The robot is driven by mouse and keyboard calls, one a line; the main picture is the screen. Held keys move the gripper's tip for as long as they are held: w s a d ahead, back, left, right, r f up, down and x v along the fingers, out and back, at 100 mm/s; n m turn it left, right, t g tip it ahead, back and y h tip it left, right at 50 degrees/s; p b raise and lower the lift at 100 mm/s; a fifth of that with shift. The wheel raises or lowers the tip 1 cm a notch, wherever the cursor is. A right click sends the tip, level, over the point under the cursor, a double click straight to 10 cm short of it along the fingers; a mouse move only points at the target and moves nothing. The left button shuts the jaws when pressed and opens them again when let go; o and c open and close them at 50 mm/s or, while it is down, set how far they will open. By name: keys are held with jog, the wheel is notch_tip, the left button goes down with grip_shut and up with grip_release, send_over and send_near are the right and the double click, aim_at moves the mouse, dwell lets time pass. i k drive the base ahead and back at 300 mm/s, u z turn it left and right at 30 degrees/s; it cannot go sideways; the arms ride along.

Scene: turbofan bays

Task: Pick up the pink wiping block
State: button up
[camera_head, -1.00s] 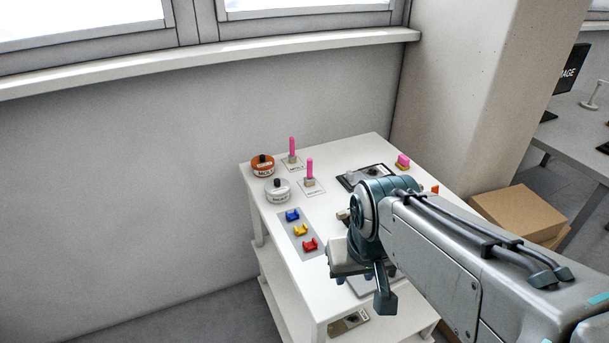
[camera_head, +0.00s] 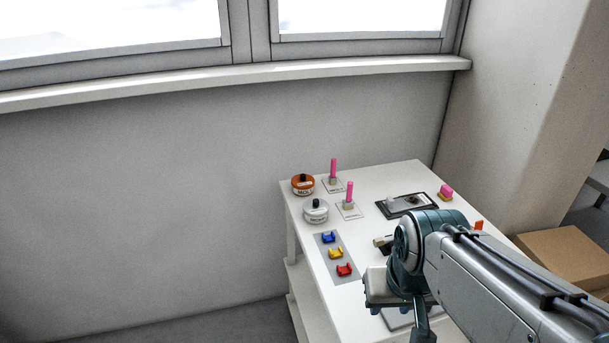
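The pink wiping block (camera_head: 446,190) is a small pink piece on a yellowish base. It sits near the far right corner of the white table (camera_head: 305,232). My arm reaches in from the lower right over the table's right part. My gripper (camera_head: 412,318) hangs at the arm's end over the table's near part, to the left of and nearer than the block, and well apart from it.
Two upright pink sticks (camera_head: 349,196) stand beside an orange tin (camera_head: 303,185) and a white tin (camera_head: 316,211). Blue, yellow and red pieces lie on a grey strip (camera_head: 350,258). A dark-framed tray (camera_head: 407,206) lies left of the block. A cardboard box (camera_head: 566,258) is on the right.

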aim_at(445, 193)
jog(key=u, duration=1)
jog(key=k, duration=1.1)
jog(key=z, duration=0.6)
jog(key=i, duration=0.4)
jog(key=u, duration=0.1)
